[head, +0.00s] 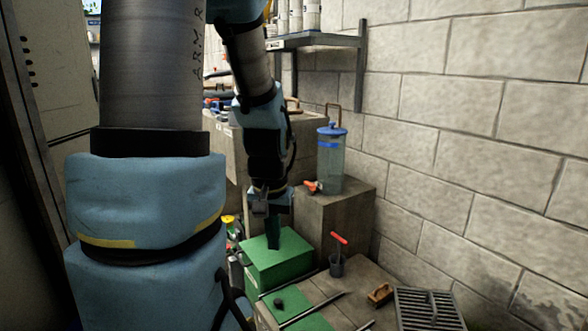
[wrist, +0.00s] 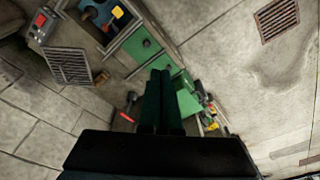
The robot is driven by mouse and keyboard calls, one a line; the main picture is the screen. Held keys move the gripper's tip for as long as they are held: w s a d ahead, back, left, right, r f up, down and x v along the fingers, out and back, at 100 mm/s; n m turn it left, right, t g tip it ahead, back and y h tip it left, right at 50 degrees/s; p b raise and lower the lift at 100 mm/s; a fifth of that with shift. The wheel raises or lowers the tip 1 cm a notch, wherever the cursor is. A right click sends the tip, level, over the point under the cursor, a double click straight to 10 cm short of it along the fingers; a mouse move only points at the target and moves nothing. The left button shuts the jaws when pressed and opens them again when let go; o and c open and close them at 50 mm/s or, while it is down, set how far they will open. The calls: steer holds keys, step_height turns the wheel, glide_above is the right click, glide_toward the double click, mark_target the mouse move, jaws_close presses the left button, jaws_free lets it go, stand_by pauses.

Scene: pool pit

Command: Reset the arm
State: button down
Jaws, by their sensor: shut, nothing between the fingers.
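My gripper (head: 273,236) hangs at the end of my blue and black arm in the head view, pointing down in front of and over a green box (head: 280,268). In the wrist view my gripper (wrist: 161,75) shows as two dark green fingers side by side, shut with nothing between them. The green box also shows in the wrist view (wrist: 187,103), just right of the fingers. I cannot tell how far the fingertips are above the box.
A clear canister with a blue lid (head: 331,158) stands on a block (head: 335,215) by the wall. A dark cup with a red-handled tool (head: 337,262), a brush (head: 380,294) and a grate (head: 428,308) are at lower right. A shelf (head: 315,40) hangs above.

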step_height(320, 180, up, 26)
steer(key=s+a+n+p, duration=0.1)
steer(key=s+a+p, duration=0.1)
steer(key=p, duration=2.3)
steer(key=shift+s+a+f, duration=0.15)
steer(key=shift+s+a, duration=0.1)
